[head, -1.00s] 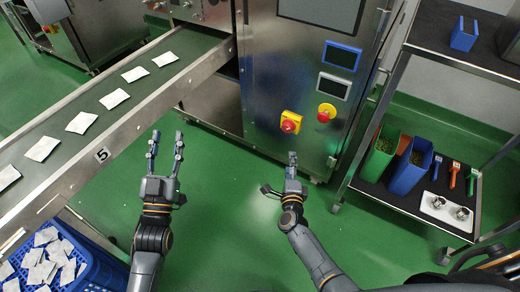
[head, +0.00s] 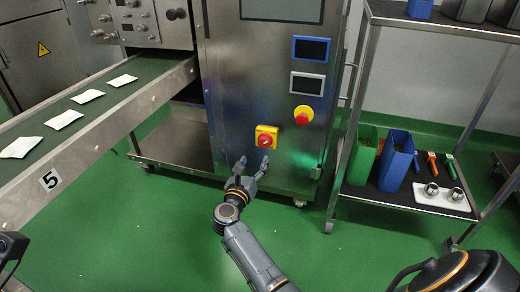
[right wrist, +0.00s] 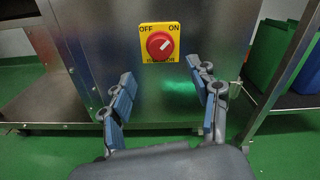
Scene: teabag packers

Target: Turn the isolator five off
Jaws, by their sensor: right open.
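The isolator (head: 266,138) is a red rotary knob on a yellow plate, low on the front of the steel machine. In the right wrist view, the isolator (right wrist: 160,45) has OFF at its upper left and ON at its upper right. Its pale mark slants towards ON. My right gripper (head: 252,165) is open and empty, just below the isolator and apart from it in the picture. Its two fingers (right wrist: 165,82) spread below the plate in the wrist view. Only a dark piece of my left arm shows at the left edge of the head view.
A conveyor (head: 110,120) with white packets and a number 5 plate (head: 49,181) runs at the left. A red stop button on yellow (head: 303,114) sits above right of the isolator. A shelf trolley (head: 352,200) stands right. Green floor is clear in front.

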